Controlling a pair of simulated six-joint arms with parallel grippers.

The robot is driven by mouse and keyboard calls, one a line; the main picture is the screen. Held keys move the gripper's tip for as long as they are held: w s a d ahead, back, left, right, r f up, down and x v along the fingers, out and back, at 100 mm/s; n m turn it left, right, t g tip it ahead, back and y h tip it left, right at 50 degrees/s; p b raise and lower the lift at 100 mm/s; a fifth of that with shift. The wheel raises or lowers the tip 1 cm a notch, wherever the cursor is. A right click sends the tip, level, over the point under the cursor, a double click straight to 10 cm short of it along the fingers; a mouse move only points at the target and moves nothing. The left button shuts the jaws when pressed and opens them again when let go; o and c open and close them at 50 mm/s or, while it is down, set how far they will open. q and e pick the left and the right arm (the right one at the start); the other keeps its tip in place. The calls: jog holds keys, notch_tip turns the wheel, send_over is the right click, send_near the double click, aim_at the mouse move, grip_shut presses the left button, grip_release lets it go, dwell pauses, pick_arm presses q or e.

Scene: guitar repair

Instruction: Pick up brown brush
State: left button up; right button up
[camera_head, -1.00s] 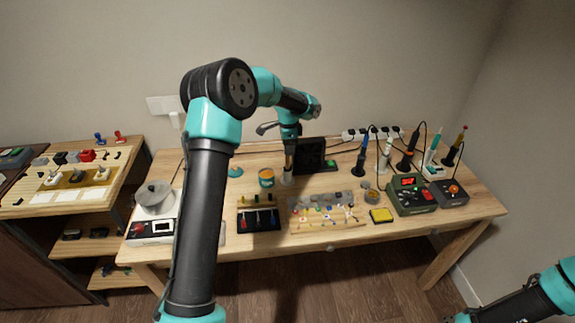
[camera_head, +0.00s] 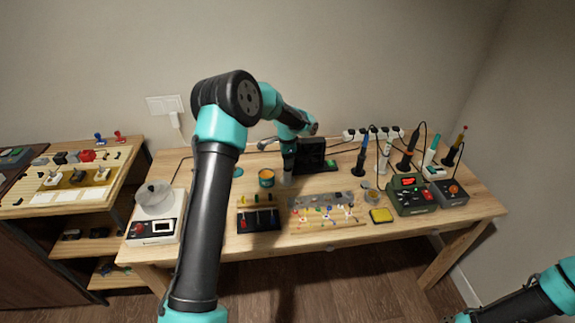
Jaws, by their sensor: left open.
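My left gripper (camera_head: 287,170) points straight down over the back middle of the table, behind the row of small parts. It is open, though its jaws are small and dim at this distance. A small pale cup-like holder (camera_head: 285,181) shows right below its fingertips. I cannot make out the brown brush clearly; the gripper may hide it. An orange and teal tin (camera_head: 266,178) stands just left of the gripper. My right arm shows only at the lower right corner, and its gripper is out of the picture.
A black screen (camera_head: 310,155) stands close behind and right of the gripper. A parts board (camera_head: 325,208) and a black tool rack (camera_head: 259,219) lie in front. Soldering tools and a green station (camera_head: 411,194) fill the right side. A scale-like device (camera_head: 153,230) stands left.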

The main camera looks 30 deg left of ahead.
pick_arm(q)
jog(key=shift+f, duration=0.1)
dwell(0.4)
grip_shut()
